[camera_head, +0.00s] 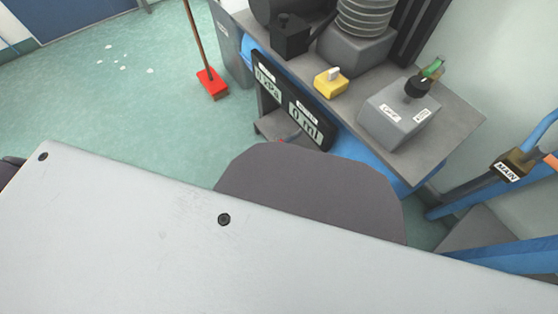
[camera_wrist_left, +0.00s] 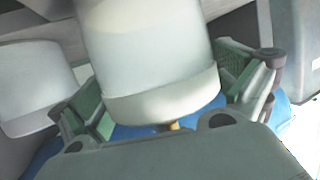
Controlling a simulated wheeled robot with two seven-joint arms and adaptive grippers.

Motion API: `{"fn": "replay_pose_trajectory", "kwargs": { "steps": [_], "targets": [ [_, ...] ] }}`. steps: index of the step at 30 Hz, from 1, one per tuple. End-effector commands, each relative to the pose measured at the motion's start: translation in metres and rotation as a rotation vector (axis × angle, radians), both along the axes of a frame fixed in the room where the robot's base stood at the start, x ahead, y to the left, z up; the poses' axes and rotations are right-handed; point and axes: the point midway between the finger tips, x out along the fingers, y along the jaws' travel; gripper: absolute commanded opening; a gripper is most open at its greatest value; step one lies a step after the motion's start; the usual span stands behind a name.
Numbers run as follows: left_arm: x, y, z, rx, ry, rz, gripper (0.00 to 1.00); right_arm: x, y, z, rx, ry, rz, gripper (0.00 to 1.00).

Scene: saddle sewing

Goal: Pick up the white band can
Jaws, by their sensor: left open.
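In the left wrist view a large pale can (camera_wrist_left: 155,55) with a lighter band around its near end stands between the two green-padded fingers of my left gripper (camera_wrist_left: 165,82). The fingers are open, one on each side of the can. I cannot tell whether either pad touches it. The can's far end is cut off by the top of the picture. A second pale can (camera_wrist_left: 35,85) is at the left, outside the left finger. No can and no gripper shows in the head view. My right gripper is in neither view.
In the head view a grey bench holds a yellow box with a switch (camera_head: 331,82), a grey box with a dark knob (camera_head: 399,113) and a black box (camera_head: 290,36). A display panel (camera_head: 292,104) hangs below. A red broom (camera_head: 212,84) stands on the open green floor (camera_head: 110,80).

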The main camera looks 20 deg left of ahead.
Motion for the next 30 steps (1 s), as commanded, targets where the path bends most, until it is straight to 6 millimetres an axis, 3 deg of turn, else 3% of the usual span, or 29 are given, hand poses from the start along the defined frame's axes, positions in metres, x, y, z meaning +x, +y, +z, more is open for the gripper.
{"fn": "replay_pose_trajectory", "kwargs": {
  "steps": [6, 15, 30],
  "targets": [
    [0.0001, -0.0002, 0.0001, 0.000, 0.000, 0.000, 0.99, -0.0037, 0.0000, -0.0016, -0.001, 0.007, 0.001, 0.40],
    [0.0000, -0.0002, 0.0001, 0.000, 0.000, 0.000, 0.60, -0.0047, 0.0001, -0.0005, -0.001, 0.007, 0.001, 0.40],
    [0.0008, 0.0002, 0.0031, 0.001, -0.001, 0.000, 0.59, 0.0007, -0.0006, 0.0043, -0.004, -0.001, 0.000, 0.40]
  ]
}}
